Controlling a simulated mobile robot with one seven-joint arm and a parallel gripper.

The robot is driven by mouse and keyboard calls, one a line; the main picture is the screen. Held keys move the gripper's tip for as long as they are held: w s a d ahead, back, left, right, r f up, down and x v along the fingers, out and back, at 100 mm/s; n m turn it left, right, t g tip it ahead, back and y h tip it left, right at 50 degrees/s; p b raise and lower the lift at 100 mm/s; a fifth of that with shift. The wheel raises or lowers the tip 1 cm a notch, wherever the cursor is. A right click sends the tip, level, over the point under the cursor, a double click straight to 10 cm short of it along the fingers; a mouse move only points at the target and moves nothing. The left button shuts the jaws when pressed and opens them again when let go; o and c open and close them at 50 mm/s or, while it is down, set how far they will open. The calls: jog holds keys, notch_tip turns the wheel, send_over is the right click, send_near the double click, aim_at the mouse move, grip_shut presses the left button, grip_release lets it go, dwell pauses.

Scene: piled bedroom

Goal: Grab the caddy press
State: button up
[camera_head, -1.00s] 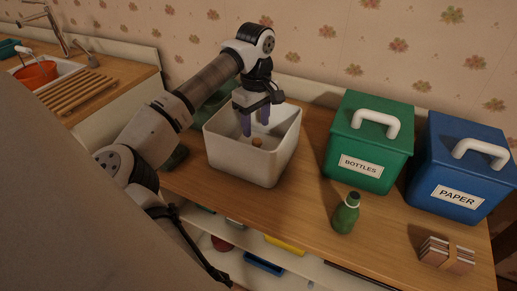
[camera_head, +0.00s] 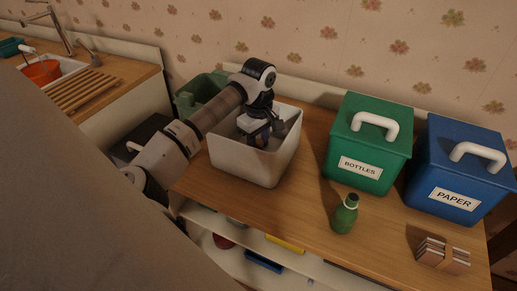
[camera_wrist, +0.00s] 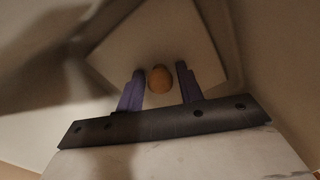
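The caddy press shows in the wrist view as a round brown knob (camera_wrist: 160,79) on a pale square plate (camera_wrist: 207,62). It lies inside the white caddy (camera_head: 240,164), whose front wall hides it in the head view. My gripper (camera_head: 260,140) reaches down into the caddy. In the wrist view the two purple fingers of my gripper (camera_wrist: 159,72) stand apart, one on each side of the knob. A narrow gap seems to show between the knob and each finger, so the gripper looks open.
Right of the caddy stand a green BOTTLES bin (camera_head: 368,140) and a blue PAPER bin (camera_head: 455,170). A green bottle (camera_head: 345,214) and a tied bundle of cards (camera_head: 443,254) are near the front edge. A green container (camera_head: 200,90) stands behind my arm.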

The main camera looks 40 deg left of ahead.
jog(key=c, duration=0.7)
grip_shut()
jog(key=shift+r, duration=0.15)
